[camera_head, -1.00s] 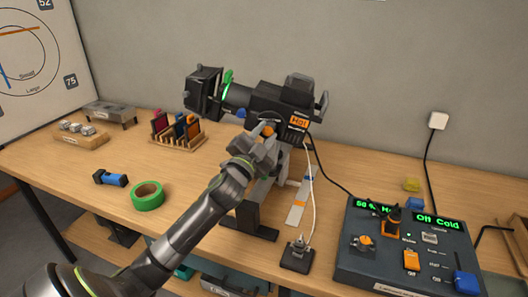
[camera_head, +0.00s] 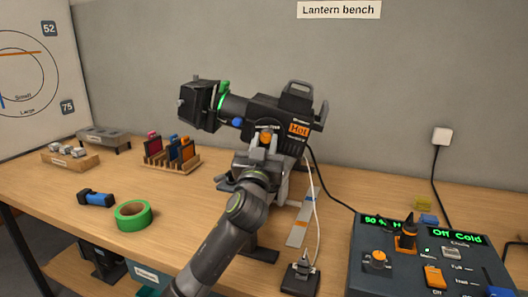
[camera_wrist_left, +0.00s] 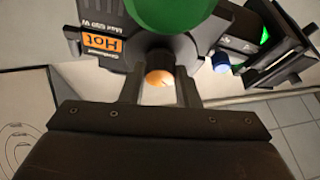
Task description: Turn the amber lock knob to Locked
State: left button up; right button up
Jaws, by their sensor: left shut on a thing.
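The amber lock knob (camera_head: 267,138) sits on the side of the black stage lantern (camera_head: 277,118), below its body and left of the orange "Hot" label. My left gripper (camera_head: 263,150) reaches up from below and is shut on the knob. In the left wrist view the knob (camera_wrist_left: 158,80) shows as a round amber face between the two dark fingers. The fingers hide its sides, and I cannot read any lock marking or which way the knob points. My right gripper is not in view.
A blue knob (camera_head: 238,122) and a green ring (camera_head: 222,97) are on the lantern left of the gripper. A control desk (camera_head: 395,265) stands at the right. Green tape (camera_head: 133,216) and a blue torch-like item (camera_head: 96,198) lie at left. A pale cable hangs right of the stand.

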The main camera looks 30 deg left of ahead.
pick_arm(q)
jog(key=shift+f+n, duration=0.1)
jog(key=shift+n, duration=0.4)
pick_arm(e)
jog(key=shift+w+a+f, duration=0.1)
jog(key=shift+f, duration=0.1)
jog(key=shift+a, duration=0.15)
pick_arm(q)
jog(key=o, duration=1)
jog(key=shift+c, duration=0.2)
jog(key=shift+d, duration=0.1)
jog(key=b+v, duration=0.3)
jog(key=v, duration=1.4)
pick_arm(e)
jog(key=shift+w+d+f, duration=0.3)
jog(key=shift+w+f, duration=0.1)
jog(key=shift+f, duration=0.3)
pick_arm(q)
jog(key=shift+s+d, duration=0.15)
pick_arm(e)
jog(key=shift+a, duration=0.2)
